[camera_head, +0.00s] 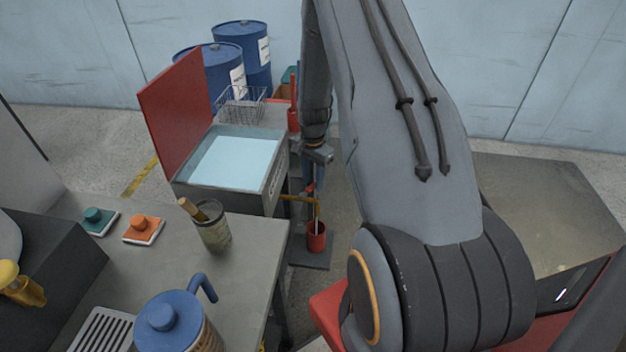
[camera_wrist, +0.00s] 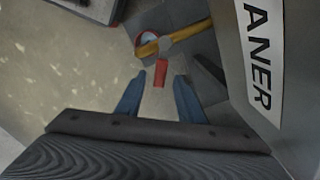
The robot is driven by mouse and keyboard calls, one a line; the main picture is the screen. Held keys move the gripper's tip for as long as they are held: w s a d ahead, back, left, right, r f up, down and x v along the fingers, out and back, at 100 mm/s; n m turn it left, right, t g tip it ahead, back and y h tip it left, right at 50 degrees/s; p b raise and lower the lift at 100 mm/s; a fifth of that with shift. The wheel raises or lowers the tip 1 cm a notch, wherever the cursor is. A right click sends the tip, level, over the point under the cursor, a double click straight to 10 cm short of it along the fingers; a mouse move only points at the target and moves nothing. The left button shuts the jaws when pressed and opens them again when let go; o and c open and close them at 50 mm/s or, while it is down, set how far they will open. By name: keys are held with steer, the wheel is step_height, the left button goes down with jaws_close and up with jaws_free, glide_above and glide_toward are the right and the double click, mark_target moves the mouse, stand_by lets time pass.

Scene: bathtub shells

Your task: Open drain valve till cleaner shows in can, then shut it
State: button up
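The cleaner tank (camera_head: 180,193) stands with its red lid up and pale blue liquid inside. A yellow drain pipe (camera_head: 299,199) comes out of its side; it also crosses the wrist view (camera_wrist: 185,36). A red valve handle (camera_wrist: 161,73) hangs at the pipe. My gripper (camera_wrist: 160,77) is open, its blue fingertips on either side of the handle with gaps showing. The red can (camera_head: 316,240) stands on the floor below the pipe end. A thin pale streak runs from the pipe down to it. In the wrist view the can's inside looks pale; its level is unclear.
A grey bench (camera_head: 255,250) in front holds a brush cup (camera_head: 214,232), a blue-lidded jug (camera_head: 168,325) and two small knobbed blocks. Blue drums (camera_head: 243,50) stand behind the tank. The tank's side wall (camera_wrist: 298,130) is close at the gripper's right.

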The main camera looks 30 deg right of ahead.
steer(key=shift+f, duration=0.4)
jaws_close()
